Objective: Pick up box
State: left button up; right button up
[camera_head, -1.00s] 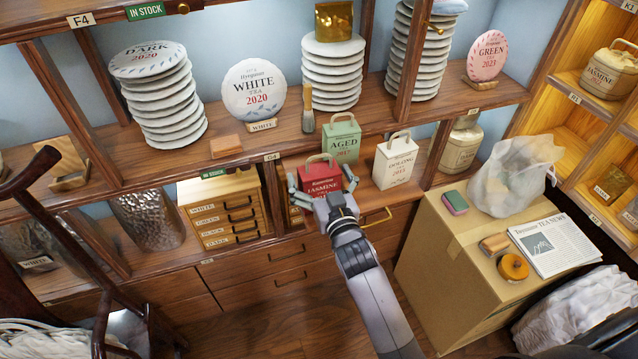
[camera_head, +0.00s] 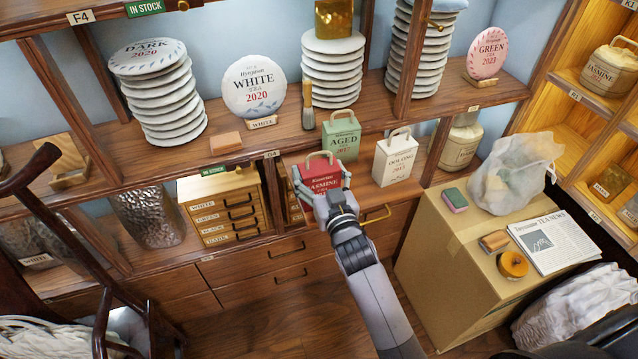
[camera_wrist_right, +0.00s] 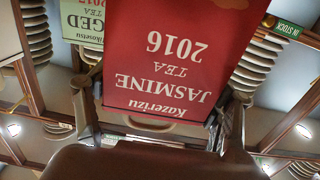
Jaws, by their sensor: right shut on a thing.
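A red box (camera_head: 322,175) labelled Jasmine tea, with a pale handle on top, is between the fingers of my right gripper (camera_head: 321,189) at the shelf front in the head view. In the right wrist view the red box (camera_wrist_right: 172,55) appears upside down, reading "Kazerizu Jasmine Tea 2016", with a finger of the right gripper (camera_wrist_right: 158,128) on each side. The gripper is shut on the box. Whether the box's base touches the shelf is hidden by the gripper. My left gripper is not in view.
A green Aged tea box (camera_head: 341,136) stands just behind, and a white Oolong box (camera_head: 394,158) stands to the right. A small drawer cabinet (camera_head: 222,208) is at the left. A cardboard carton (camera_head: 450,262) stands on the right with a newspaper (camera_head: 553,243) on top.

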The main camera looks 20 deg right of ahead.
jog(key=shift+r, duration=0.1)
notch_tip(320, 180, up, 20)
jog(key=b, duration=0.1)
dwell(0.4)
jog(key=shift+w, duration=0.1)
dwell(0.7)
